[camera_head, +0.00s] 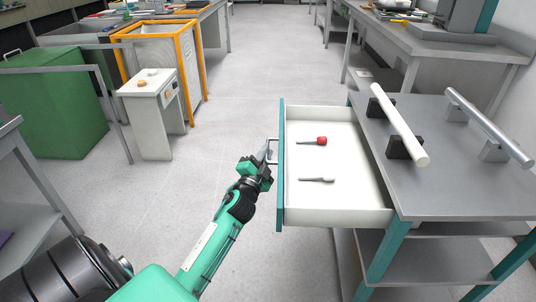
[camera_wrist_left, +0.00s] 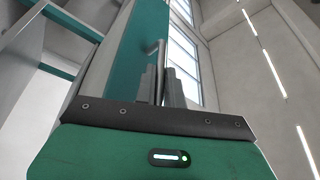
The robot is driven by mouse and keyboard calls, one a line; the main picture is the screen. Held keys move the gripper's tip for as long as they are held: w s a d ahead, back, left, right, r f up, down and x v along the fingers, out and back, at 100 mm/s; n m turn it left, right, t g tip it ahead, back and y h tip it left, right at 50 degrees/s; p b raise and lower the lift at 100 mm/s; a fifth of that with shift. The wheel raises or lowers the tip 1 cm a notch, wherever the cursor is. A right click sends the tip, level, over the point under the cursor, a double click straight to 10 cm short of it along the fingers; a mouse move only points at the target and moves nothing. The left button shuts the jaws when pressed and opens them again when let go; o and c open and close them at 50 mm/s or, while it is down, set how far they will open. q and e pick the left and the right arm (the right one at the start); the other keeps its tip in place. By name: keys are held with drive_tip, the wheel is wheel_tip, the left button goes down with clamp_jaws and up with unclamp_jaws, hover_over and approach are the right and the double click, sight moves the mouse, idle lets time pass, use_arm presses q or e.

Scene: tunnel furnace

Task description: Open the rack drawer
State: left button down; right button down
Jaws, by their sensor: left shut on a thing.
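The rack drawer (camera_head: 340,212) is pulled out to the left from under the grey rack top (camera_head: 455,180). Its inside is white and its front panel (camera_head: 281,190) is teal. A red-headed tool (camera_head: 313,141) and a grey tool (camera_head: 316,179) lie apart inside it. My left gripper (camera_head: 266,160) is at the drawer's outer side, shut on the metal handle (camera_head: 272,148). In the left wrist view the fingers (camera_wrist_left: 165,85) close around the handle, with the teal front panel (camera_wrist_left: 148,30) behind. My right gripper is not in view.
A white rod (camera_head: 400,125) and a metal rod (camera_head: 490,127) rest on holders on the rack top. A small white cabinet (camera_head: 152,115), an orange frame (camera_head: 188,70) and a green box (camera_head: 55,115) stand at the left. The floor left of the drawer is clear.

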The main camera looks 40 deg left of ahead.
use_arm(q)
drive_tip(key=shift+f, duration=0.1)
drive_tip(key=c, duration=1.5)
unclamp_jaws()
